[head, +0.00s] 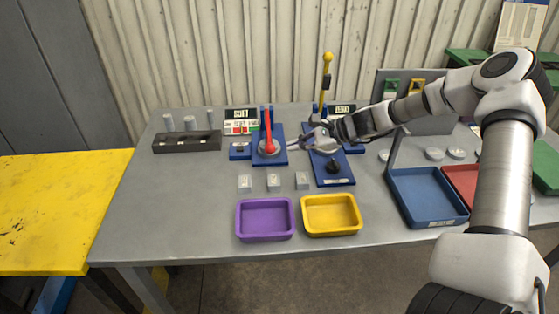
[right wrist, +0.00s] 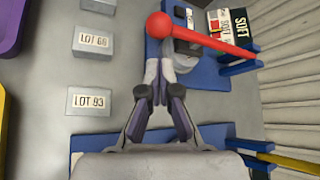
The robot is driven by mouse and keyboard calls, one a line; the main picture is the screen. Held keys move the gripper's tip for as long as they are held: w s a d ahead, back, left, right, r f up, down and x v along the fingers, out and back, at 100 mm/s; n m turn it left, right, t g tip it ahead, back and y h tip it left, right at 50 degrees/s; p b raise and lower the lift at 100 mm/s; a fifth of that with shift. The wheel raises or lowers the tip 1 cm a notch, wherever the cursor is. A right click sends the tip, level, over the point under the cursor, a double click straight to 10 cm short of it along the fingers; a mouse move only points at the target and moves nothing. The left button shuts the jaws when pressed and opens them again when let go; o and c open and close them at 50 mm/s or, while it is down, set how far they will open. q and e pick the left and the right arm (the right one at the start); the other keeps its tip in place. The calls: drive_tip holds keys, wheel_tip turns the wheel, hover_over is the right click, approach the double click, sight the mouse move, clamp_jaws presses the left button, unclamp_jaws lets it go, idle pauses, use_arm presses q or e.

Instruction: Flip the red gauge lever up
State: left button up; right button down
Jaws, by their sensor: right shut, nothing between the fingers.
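The red gauge lever (head: 268,132) is hinged between blue posts on a blue base (head: 257,159). Its arm slopes towards me, with the red ball end low. In the right wrist view the red lever (right wrist: 205,38) runs from its ball at the top middle to a blue bracket at the right. My right gripper (head: 292,145) is just right of the ball in the head view. Its fingertips (right wrist: 160,68) are shut and empty, pointing at the ball with a small gap in the picture. My left gripper is out of view.
A yellow lever (head: 327,72) stands upright on a blue base (head: 336,182) behind and right of my gripper. Several grey lot blocks (head: 274,182), a purple tray (head: 265,220) and a yellow tray (head: 331,215) lie in front. A dark rack (head: 186,141) is left.

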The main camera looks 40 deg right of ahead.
sight(268, 131)
drive_tip(key=b+x, duration=0.1)
drive_tip(key=x, duration=0.4)
drive_tip(key=shift+f+b, duration=0.15)
drive_tip(key=shift+b, duration=0.2)
drive_tip(key=shift+w+a, duration=0.15)
drive_tip(key=shift+w, duration=0.05)
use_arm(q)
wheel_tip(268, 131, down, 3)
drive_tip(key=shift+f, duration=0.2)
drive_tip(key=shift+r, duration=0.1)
